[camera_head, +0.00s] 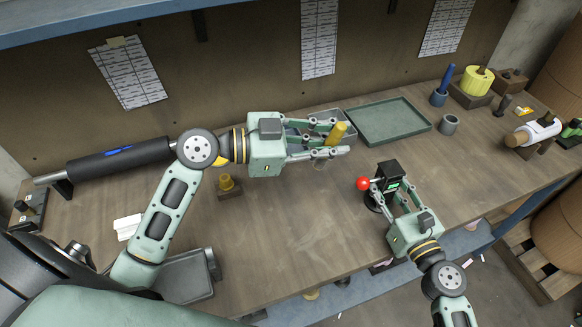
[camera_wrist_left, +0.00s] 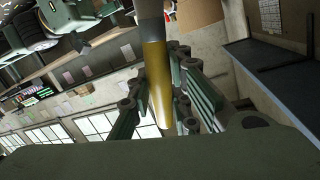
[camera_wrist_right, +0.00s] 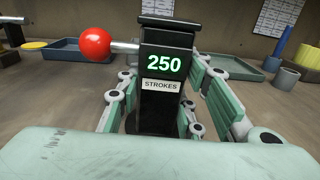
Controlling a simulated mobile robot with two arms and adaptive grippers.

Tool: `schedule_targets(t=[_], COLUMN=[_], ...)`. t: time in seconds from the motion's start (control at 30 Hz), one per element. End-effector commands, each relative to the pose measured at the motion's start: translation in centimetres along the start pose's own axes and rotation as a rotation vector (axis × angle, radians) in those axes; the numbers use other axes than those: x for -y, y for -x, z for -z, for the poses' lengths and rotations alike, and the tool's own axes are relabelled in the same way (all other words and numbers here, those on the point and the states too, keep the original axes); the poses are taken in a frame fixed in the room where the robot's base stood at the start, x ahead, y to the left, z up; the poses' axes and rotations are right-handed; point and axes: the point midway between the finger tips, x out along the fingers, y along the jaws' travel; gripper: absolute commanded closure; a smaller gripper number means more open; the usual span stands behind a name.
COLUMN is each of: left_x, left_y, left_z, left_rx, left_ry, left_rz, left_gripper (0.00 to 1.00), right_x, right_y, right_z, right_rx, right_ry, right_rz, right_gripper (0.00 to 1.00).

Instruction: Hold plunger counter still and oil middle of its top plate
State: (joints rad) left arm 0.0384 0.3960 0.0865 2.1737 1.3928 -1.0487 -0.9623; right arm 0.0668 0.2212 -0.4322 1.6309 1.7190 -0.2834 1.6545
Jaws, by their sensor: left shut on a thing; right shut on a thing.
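The plunger counter (camera_head: 388,174) is a black upright box on the bench with a red ball knob (camera_head: 363,183) on its left side. In the right wrist view, its display reads 250 above a STROKES label (camera_wrist_right: 161,86), and its dark top plate (camera_wrist_right: 166,23) shows edge-on. My right gripper (camera_head: 389,191) is shut around the counter's body. My left gripper (camera_head: 341,139) is shut on a yellow and grey cylindrical oiler (camera_head: 338,132), left of the counter and apart from it. The oiler also shows in the left wrist view (camera_wrist_left: 157,75); its tip is unclear.
A green tray (camera_head: 390,121) lies behind the counter, and a grey bin (camera_head: 292,130) is partly hidden behind my left gripper. Grey cups (camera_head: 448,124) stand at right. The bench front centre is clear.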

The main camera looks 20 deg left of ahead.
Motion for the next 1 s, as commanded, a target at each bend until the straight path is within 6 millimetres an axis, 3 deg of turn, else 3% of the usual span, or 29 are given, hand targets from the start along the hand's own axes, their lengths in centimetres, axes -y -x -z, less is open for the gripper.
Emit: schedule_targets(t=[0.03,0.2,0.33,0.5,0.67,1.0], left_x=[0.6,1.4,1.2,0.7,0.4,-0.5], left_y=[-2.1,-8.1,-11.5,-14.1,-14.9,-15.4], left_z=[1.8,7.1,10.6,13.4,13.9,10.6], left_rx=[-0.036,-0.134,-0.196,-0.244,-0.258,-0.258], left_ry=[-0.018,-0.050,-0.068,-0.080,-0.080,-0.079], left_rz=[-0.001,-0.012,-0.021,-0.029,-0.031,-0.030], left_gripper=[1.00,1.00,1.00,1.00,1.00,1.00], right_x=[-0.3,-0.3,-0.3,-0.3,-0.2,-0.2], right_y=[0.2,0.2,0.2,0.2,0.2,0.2], right_z=[1.1,1.1,1.1,1.1,1.1,1.0], right_rx=[-0.018,-0.018,-0.018,-0.018,-0.018,-0.018], right_ry=[-0.001,-0.001,-0.001,-0.001,-0.001,-0.001], right_rz=[-0.006,-0.005,-0.005,-0.004,-0.004,-0.004], right_gripper=[0.99,0.99,0.99,0.99,0.99,0.99])
